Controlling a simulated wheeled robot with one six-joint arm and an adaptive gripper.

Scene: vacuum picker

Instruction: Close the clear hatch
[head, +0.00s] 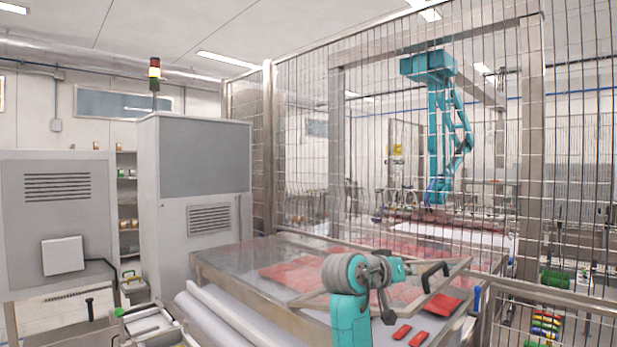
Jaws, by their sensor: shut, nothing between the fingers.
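The clear hatch (455,271) is a see-through panel with a pale metal frame, over the right part of the conveyor machine in the head view. It looks tilted up, with its near edge above the machine's bed. A black bar handle (435,274) is on its near right side. My teal and grey arm covers part of the hatch's left side. My gripper (388,315) is small and dark, pointing down, left of and below the handle. It is shut and empty, and appears apart from the handle.
Red packs lie under the clear cover, and two small red pieces (410,335) lie at the front. A blue handle (476,300) is at the right edge. A wire fence (300,160) encloses the teal picker (440,120). Grey cabinets (200,200) stand at left.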

